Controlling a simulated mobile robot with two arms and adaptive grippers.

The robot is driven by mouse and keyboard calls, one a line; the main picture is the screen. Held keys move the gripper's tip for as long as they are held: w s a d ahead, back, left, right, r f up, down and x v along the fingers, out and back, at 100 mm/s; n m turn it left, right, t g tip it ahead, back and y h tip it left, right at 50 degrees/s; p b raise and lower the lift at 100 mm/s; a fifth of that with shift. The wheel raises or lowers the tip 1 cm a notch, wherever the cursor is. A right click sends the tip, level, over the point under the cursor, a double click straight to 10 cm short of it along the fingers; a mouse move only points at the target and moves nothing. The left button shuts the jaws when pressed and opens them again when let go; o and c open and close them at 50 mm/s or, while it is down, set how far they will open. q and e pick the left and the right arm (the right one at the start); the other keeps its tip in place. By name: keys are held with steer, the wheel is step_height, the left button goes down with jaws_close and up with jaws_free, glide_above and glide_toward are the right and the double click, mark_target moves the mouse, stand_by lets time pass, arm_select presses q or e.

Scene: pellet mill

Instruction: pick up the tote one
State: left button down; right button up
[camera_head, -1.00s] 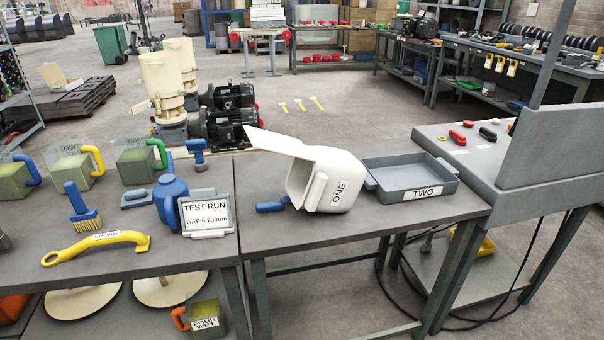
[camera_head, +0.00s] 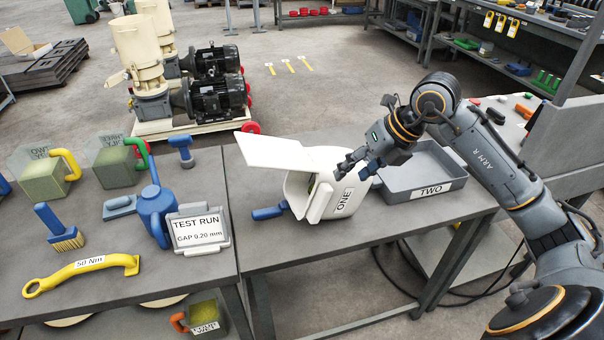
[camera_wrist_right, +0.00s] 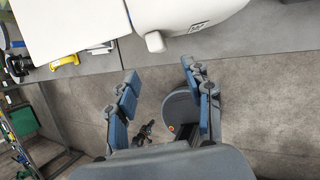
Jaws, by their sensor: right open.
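Tote one (camera_head: 350,205) is a white, open-mouthed container labelled ONE, on the grey table. A flat white flap or lid (camera_head: 272,150) sticks up from it to the left. My right gripper (camera_head: 353,164) is open and empty, just above and behind the tote's right part in the head view, overlapping it there. In the right wrist view the fingers of the right gripper (camera_wrist_right: 159,72) are spread with floor between them, and the white tote (camera_wrist_right: 185,12) lies beyond the fingertips. I cannot tell whether they touch. My left gripper is in neither view.
A grey tray labelled TWO (camera_head: 408,178) stands right of the tote, close to my right arm. A blue handle (camera_head: 268,212) lies at the tote's left. A TEST RUN sign (camera_head: 198,228) and blue can (camera_head: 156,212) stand further left. The table front is clear.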

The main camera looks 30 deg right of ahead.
mark_target(328, 195)
steer(key=p+x, duration=0.1)
steer(key=x, duration=0.6)
steer(key=shift+s+a+f+p, duration=0.1)
steer(key=shift+p, duration=0.25)
steer(key=shift+f, duration=0.3)
steer(key=shift+w+a+f+p, duration=0.3)
steer(key=shift+a+f+p, duration=0.05)
steer(key=shift+f+p, duration=0.1)
steer(key=p+x, duration=0.1)
steer(key=x, duration=0.2)
steer(key=shift+w+a+f, duration=0.15)
steer(key=shift+a+f, duration=0.05)
steer(key=shift+w+a+f+p, duration=0.1)
steer(key=shift+w+f+p, duration=0.1)
steer(key=shift+f+p, duration=0.15)
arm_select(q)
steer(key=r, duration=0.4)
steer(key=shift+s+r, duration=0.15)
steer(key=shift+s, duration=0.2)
arm_select(e)
steer(key=shift+s, duration=0.1)
steer(key=shift+c, duration=0.4)
jaws_close()
steer(key=shift+r, duration=0.1)
